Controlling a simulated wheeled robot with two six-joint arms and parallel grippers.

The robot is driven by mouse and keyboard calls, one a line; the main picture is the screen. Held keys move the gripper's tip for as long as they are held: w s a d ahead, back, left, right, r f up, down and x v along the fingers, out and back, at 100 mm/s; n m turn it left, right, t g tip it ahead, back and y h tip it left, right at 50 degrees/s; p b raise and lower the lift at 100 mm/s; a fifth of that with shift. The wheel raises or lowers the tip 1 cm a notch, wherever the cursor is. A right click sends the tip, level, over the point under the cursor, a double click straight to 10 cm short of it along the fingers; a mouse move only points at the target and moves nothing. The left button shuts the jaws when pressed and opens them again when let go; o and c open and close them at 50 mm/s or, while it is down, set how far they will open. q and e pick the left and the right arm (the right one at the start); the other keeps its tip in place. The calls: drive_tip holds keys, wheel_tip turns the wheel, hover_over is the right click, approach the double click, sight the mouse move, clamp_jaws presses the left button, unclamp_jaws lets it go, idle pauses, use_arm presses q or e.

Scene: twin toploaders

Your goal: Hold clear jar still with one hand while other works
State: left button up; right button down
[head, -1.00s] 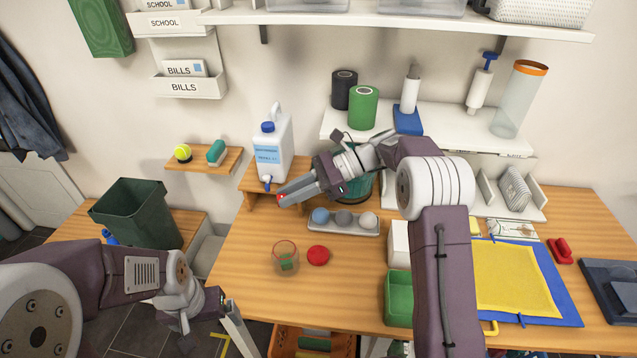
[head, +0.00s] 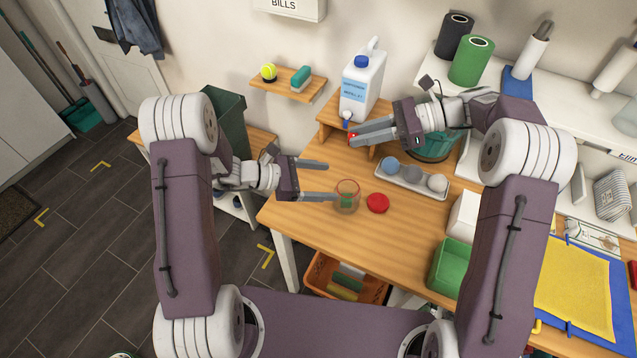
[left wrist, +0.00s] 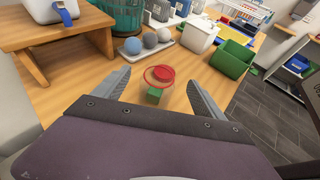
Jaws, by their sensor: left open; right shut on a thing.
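The clear jar (head: 347,188) with a reddish rim stands upright and open on the wooden table. A green block (head: 346,198) is inside it. A red round lid (head: 378,203) lies flat just right of the jar. My left gripper (head: 331,181) is open, just left of the jar, fingers pointing at it. In the left wrist view the jar (left wrist: 149,76) shows between the spread fingers; contact cannot be told. My right gripper (head: 355,137) is shut on a small red thing, mostly hidden by the fingers, in front of the white jug (head: 361,88).
The jug stands on a small wooden riser (head: 336,121). A grey tray (head: 411,181) with several balls lies behind the lid. A green bin (head: 452,266) is at the right. An orange crate (head: 318,276) is below the table's front edge. The table in front of the lid is clear.

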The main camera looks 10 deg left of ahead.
sight(358, 186)
use_arm(q)
drive_tip(key=x, duration=0.5)
drive_tip(key=f+x, duration=0.1)
drive_tip(key=x, duration=0.5)
drive_tip(key=shift+s+f, duration=0.1)
drive_tip(key=shift+f, duration=0.15)
drive_tip(key=shift+s, duration=0.1)
drive_tip(key=c, duration=1.6)
drive_tip(key=shift+o, duration=0.2)
